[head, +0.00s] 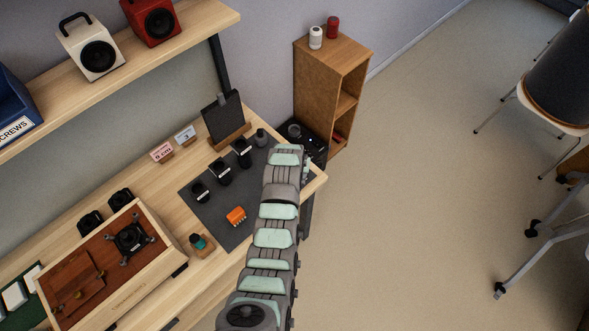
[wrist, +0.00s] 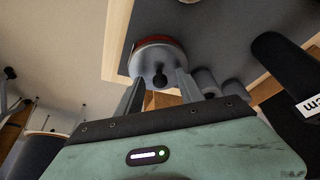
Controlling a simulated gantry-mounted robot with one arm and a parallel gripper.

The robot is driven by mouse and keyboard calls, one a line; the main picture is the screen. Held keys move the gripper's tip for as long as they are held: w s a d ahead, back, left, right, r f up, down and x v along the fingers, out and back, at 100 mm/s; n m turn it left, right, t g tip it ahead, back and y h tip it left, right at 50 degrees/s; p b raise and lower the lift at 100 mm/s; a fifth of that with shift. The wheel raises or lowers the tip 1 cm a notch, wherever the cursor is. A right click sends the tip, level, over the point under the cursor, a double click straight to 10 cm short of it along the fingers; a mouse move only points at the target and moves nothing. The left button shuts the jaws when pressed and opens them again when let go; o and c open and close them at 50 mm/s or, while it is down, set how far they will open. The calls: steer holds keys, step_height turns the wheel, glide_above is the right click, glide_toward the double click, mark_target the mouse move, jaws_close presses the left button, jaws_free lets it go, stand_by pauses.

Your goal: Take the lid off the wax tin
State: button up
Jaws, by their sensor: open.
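The wax tin appears to be the round grey tin (wrist: 150,56) with a red rim in the wrist view. It has a dark round knob (wrist: 160,77) on the face towards me. My gripper (wrist: 158,80) is open, its two grey fingers reaching towards the tin with the knob between them in the picture. I cannot tell whether the fingers touch the tin. In the head view my arm reaches to the right end of the bench, and the tin and fingertips cannot be made out there.
In the wrist view two grey cylinders (wrist: 205,82) and a labelled black block (wrist: 280,62) stand right of the tin. In the head view a dark mat (head: 210,210) holds several black holders and an orange block (head: 236,216). A wooden shelf unit (head: 325,75) stands beyond the bench end.

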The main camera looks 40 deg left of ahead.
jaws_close()
stand_by(0.5)
